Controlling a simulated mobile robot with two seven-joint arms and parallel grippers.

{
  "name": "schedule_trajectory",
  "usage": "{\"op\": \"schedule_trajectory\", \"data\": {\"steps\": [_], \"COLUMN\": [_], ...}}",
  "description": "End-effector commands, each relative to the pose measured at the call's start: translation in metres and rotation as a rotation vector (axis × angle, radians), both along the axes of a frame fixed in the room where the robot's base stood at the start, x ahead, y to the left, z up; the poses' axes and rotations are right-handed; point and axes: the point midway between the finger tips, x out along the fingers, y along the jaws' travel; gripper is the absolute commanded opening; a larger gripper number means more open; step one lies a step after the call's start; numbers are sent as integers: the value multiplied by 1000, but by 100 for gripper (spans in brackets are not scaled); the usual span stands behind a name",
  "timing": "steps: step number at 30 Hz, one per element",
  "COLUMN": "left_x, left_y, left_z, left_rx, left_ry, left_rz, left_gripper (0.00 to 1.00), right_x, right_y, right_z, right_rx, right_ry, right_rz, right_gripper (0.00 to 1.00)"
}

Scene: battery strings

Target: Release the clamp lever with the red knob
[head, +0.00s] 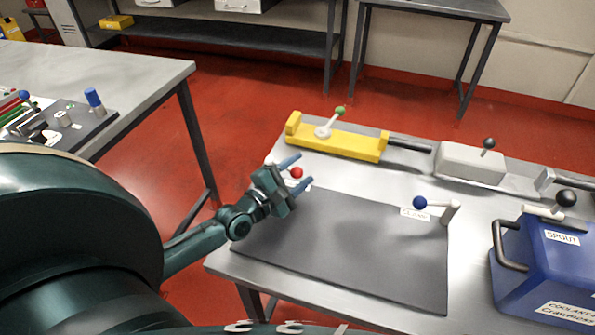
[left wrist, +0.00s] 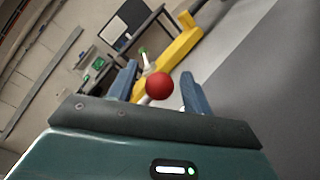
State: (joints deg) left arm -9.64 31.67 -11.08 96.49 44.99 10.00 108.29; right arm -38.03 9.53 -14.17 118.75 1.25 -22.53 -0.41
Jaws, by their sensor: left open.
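The red knob (head: 296,172) tops a clamp lever at the back left corner of the grey mat on the table. My left gripper (head: 297,170) is open, with its two blue fingers on either side of the knob. My right gripper is not in view.
A yellow fixture (head: 340,143) with a green knob stands behind. A blue-knobbed lever (head: 420,202) is at the mat's right. A grey box (head: 470,163) and a blue container (head: 548,262) with black knobs stand further right. The dark mat (head: 345,245) is clear.

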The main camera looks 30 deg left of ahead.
Motion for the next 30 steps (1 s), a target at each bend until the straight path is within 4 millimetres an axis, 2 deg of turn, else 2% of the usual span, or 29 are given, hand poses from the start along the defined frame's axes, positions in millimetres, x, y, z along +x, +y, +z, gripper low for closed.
{"op": "schedule_trajectory", "data": {"steps": [3,21,30], "left_x": [0,0,1], "left_y": [0,0,1], "left_z": [0,0,0], "left_rx": [0,1,0], "left_ry": [0,0,0], "left_rz": [0,0,2], "left_gripper": [49,0,0], "right_x": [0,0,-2], "right_y": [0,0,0], "right_z": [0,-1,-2], "right_rx": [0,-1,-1], "right_ry": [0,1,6], "right_rz": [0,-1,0], "right_gripper": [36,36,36]}}
